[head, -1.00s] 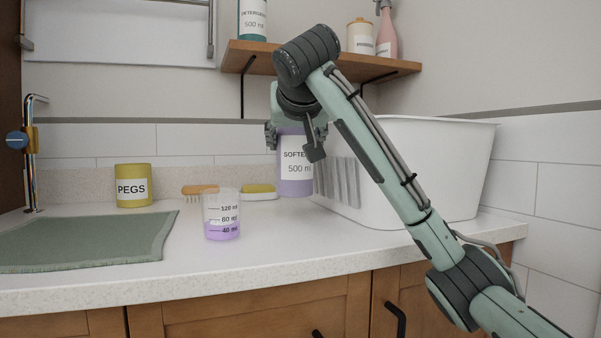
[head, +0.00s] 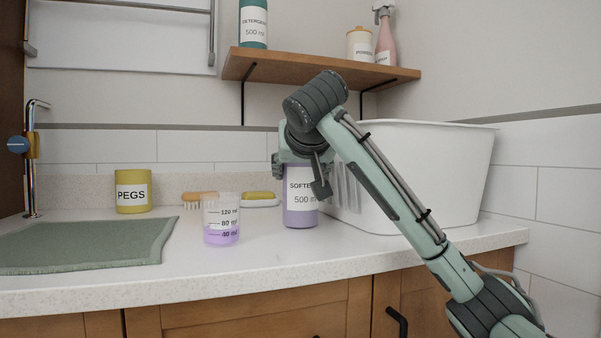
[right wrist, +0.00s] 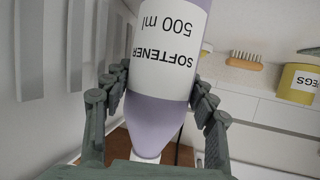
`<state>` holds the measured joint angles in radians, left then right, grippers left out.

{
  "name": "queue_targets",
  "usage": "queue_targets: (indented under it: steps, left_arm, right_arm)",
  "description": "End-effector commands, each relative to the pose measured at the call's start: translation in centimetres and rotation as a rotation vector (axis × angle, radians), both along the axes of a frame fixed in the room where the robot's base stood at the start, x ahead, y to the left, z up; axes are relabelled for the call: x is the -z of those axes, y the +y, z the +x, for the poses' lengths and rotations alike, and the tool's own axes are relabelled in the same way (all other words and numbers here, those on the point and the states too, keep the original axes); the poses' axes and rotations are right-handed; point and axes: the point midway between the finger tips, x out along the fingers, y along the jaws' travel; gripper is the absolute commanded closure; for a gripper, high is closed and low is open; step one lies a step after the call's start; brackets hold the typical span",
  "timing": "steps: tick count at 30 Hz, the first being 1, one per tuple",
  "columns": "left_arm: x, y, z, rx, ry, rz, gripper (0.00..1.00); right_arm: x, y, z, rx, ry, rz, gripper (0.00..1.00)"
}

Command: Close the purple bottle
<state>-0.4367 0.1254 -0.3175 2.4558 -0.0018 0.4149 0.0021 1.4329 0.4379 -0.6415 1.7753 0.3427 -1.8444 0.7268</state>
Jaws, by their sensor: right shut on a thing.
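The purple bottle (head: 299,218), with a white softener label, is upright on or just above the counter, in front of the white basket. My right gripper (head: 298,172) is shut around its upper part from above, with fingers on both sides. In the right wrist view the bottle (right wrist: 155,120) lies between the fingers (right wrist: 160,88), its shoulder narrowing toward the palm. A white piece (right wrist: 146,157) shows at its neck; I cannot tell whether it is a cap or the bare neck. The gripper hides the bottle's top in the head view. I see no separate cap. My left gripper is not in view.
A measuring cup (head: 221,222) with purple liquid stands left of the bottle. Behind it are a brush (head: 198,197) and a sponge on a dish (head: 259,201). A yellow pegs tin (head: 133,190) and green mat (head: 90,246) are left. The white basket (head: 430,170) blocks the right.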

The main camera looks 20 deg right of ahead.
Motion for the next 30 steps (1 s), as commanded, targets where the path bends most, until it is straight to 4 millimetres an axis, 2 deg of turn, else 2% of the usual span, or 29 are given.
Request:
queue_targets:
  steps: [6,7,11,23,26,30]
  left_arm:
    - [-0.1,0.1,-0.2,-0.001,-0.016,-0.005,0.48]
    - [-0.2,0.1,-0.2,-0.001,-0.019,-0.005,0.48]
    - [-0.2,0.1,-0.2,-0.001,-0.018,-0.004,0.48]
    - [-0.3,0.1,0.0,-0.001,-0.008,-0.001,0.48]
    - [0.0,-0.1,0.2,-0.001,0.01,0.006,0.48]
    - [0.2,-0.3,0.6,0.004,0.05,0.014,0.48]
  right_arm:
    - [0.3,0.0,0.0,-0.001,-0.002,0.001,1.0]
    - [0.3,0.0,0.0,-0.001,0.001,0.001,0.4]
    - [0.3,0.0,0.0,0.0,0.001,0.0,0.24]
    - [-0.3,0.0,0.0,0.0,0.0,0.0,0.22]
    - [-0.7,0.4,-1.2,-0.002,-0.002,0.0,0.22]
    - [-2.1,1.0,-3.8,-0.002,-0.004,-0.001,0.22]
